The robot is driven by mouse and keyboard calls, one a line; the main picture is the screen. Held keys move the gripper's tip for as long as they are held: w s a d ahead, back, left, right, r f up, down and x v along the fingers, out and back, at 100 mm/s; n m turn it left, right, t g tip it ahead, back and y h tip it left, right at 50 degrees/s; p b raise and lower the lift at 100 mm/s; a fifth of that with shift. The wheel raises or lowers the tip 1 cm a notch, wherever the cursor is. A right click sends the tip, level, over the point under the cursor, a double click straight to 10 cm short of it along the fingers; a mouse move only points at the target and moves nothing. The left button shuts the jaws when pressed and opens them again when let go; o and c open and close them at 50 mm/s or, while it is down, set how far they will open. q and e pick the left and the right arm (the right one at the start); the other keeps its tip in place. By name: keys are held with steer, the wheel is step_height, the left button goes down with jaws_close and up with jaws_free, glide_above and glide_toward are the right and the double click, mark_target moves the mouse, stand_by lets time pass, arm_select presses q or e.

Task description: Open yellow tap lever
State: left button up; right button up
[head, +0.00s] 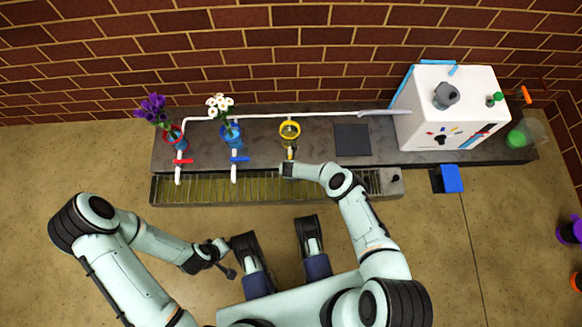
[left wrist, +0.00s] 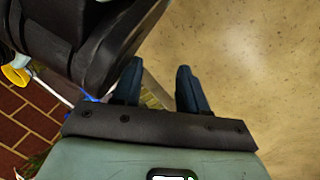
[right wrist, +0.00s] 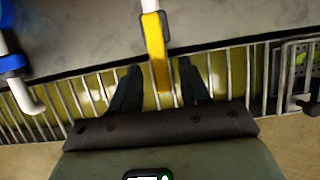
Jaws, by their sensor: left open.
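The yellow tap lever (right wrist: 155,50) shows in the right wrist view as a yellow bar. Its near end reaches between the fingers of my right gripper (right wrist: 158,88), which are apart on either side of it. I cannot tell whether either finger touches it.
Red (head: 182,161) and blue (head: 238,159) tap levers stand left of the yellow one, beside vases with purple and white flowers. A slatted drain trough (head: 215,190) runs along the counter front. A white machine (head: 450,108) stands at the right.

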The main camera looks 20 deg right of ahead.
steer(key=p+v, duration=0.2)
steer(key=shift+r, duration=0.4)
arm_select(q)
steer(key=w+d+r+t+p, duration=0.1)
steer(key=w+r+t+p, duration=0.1)
steer(key=w+r, duration=0.3)
arm_select(e)
steer(key=shift+v, duration=0.95)
arm_select(q)
steer(key=s+d+r+g+p, duration=0.1)
steer(key=s+d+r+p, duration=0.1)
steer(key=s, duration=0.3)
steer(key=s+d+r+m+g+h+p, duration=0.1)
steer(key=s+d+r+g+p, duration=0.1)
steer(key=s+r, duration=0.3)
steer(key=shift+s+d+g+h+p, duration=0.15)
steer(key=shift+d+g+h+p, duration=0.2)
steer(key=shift+p, duration=0.2)
arm_select(e)
steer(key=d+v, duration=0.1)
steer(key=v, duration=0.7)
steer(key=shift+s+a+r, duration=0.25)
steer(key=shift+s+a, duration=0.1)
steer(key=shift+a, duration=0.2)
